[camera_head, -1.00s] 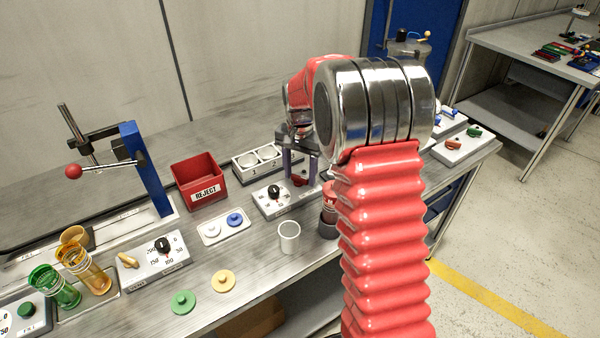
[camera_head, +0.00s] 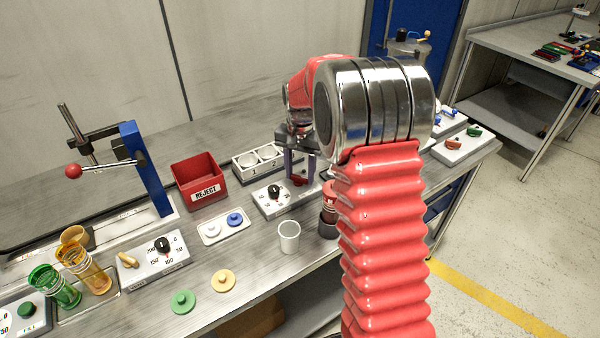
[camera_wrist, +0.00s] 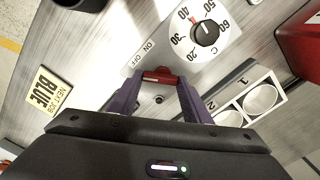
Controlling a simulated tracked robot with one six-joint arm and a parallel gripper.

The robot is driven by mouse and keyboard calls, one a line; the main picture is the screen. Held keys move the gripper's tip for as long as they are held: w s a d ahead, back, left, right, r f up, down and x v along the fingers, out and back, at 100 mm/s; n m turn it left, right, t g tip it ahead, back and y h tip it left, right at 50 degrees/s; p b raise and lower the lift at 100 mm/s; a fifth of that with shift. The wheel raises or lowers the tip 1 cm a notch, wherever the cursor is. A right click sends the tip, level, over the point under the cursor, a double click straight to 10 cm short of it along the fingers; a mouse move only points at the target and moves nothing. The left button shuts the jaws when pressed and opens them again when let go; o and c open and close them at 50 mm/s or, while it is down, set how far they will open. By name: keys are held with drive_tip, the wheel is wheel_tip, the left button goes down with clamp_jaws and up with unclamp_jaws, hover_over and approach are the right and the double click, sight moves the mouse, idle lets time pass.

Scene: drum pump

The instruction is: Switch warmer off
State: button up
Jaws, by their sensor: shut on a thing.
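The warmer is a light box (camera_head: 268,206) with a black temperature dial (camera_head: 274,191), which also shows in the wrist view (camera_wrist: 205,33). Its red switch (camera_wrist: 160,75) sits beside an ON/OFF label (camera_wrist: 144,56). My gripper (camera_wrist: 158,82) has its two purple fingers on either side of the red switch and is shut on it. In the head view my gripper (camera_head: 300,176) points down at the warmer's right end, with the red switch low between its fingers. I cannot tell which position the switch is in.
A red REJECT bin (camera_head: 199,183) and a two-well block (camera_head: 258,160) stand behind the warmer. A white cup (camera_head: 288,237) stands in front, and a red bottle (camera_head: 329,206) in a dark holder stands close to the right. A NEXT JOB BLUE card (camera_wrist: 50,92) lies nearby.

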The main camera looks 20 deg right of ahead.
drive_tip(key=o, duration=1)
drive_tip(key=shift+o, duration=0.2)
drive_tip(key=shift+r, duration=0.15)
wheel_tip(320, 180, up, 13)
drive_tip(key=shift+r, duration=0.2)
